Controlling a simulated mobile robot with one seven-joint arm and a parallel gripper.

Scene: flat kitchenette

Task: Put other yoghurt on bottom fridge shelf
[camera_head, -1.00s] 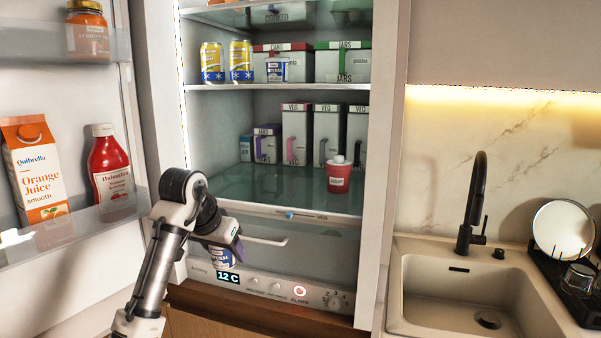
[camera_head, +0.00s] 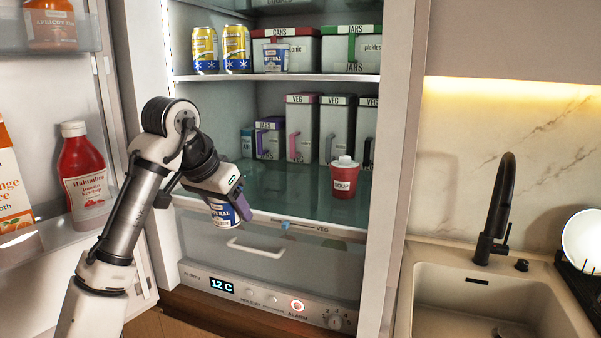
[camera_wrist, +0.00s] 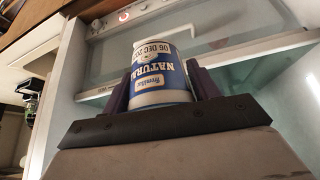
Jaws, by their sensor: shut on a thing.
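My gripper (camera_head: 234,205) is shut on a blue and white yoghurt pot (camera_head: 222,212) labelled "Natural". The pot also shows between the fingers in the wrist view (camera_wrist: 160,75). I hold it in front of the open fridge, near the front edge of the bottom glass shelf (camera_head: 290,190) and above the drawer handle. Another blue and white pot (camera_head: 275,58) sits on the shelf above, in front of the cans box. The bottom shelf's front left part is partly hidden by my arm.
A red soup pot (camera_head: 344,180) stands at the right of the bottom shelf. Several veg and jars boxes (camera_head: 302,125) stand behind it. The front middle of that shelf is clear. The open door (camera_head: 40,250) with ketchup (camera_head: 84,178) is at left, the sink (camera_head: 490,300) at right.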

